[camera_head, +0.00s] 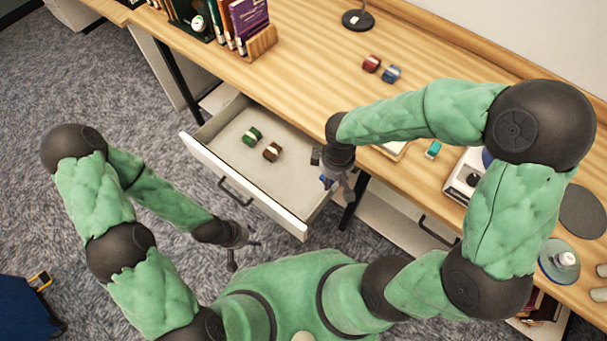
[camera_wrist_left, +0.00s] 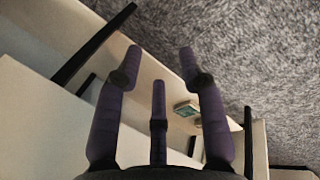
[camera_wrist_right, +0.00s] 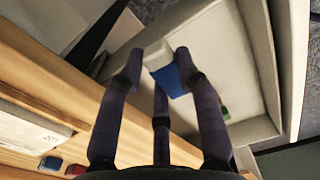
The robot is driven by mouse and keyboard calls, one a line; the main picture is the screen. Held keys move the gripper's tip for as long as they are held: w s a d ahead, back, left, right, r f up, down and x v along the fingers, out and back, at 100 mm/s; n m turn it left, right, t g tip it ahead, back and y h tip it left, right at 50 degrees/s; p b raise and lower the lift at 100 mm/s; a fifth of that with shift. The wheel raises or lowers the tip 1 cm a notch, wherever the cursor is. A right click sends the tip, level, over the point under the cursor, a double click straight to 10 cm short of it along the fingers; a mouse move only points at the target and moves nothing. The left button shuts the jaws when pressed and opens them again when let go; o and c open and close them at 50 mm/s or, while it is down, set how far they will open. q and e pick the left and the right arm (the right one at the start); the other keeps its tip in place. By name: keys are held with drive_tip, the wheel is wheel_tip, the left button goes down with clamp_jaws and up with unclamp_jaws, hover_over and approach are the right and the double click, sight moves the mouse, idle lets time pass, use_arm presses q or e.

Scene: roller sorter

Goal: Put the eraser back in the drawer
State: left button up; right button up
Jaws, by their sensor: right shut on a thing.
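The open white drawer (camera_head: 300,228) sticks out from under the desk. A green eraser (camera_head: 252,135) and a brown eraser (camera_head: 272,152) lie in it. My right gripper (camera_head: 328,183) is shut on a blue eraser with a pale part, seen between the fingers in the right wrist view (camera_wrist_right: 172,80). It is at the drawer's right side, above or near its right wall; the exact height is unclear. My left gripper (camera_head: 240,255) is in front of the drawer, its fingers apart and empty in the left wrist view (camera_wrist_left: 158,85).
A red block (camera_head: 371,63) and a blue block (camera_head: 391,73) lie on the desk (camera_head: 310,75). A teal block (camera_head: 433,149) lies near the white device (camera_head: 460,185). Books (camera_head: 248,20) stand at the back left. The drawer's floor is mostly free.

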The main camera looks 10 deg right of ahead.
drive_tip(key=shift+s+f+n+b, duration=0.3)
drive_tip(key=shift+s+f+n, duration=0.2)
drive_tip(key=shift+s, duration=0.35)
drive_tip(key=w+a+f+b, duration=0.2)
drive_tip(key=w+f+b, duration=0.15)
drive_tip(key=w, duration=0.35)
drive_tip(key=b, duration=0.1)
hover_over(308, 173)
drive_tip(key=f, duration=0.5)
drive_tip(key=shift+s+d+f, duration=0.15)
drive_tip(key=shift+s, duration=0.25)
drive_tip(key=shift+w+f+b, duration=0.2)
drive_tip(key=shift+f+b, duration=0.45)
drive_tip(key=shift+f, duration=0.35)
drive_tip(key=shift+w+f+b, duration=0.15)
drive_tip(key=shift+f+b, duration=0.5)
drive_tip(key=shift+f, duration=0.3)
drive_tip(key=shift+f, duration=0.15)
drive_tip(key=o, duration=1.1)
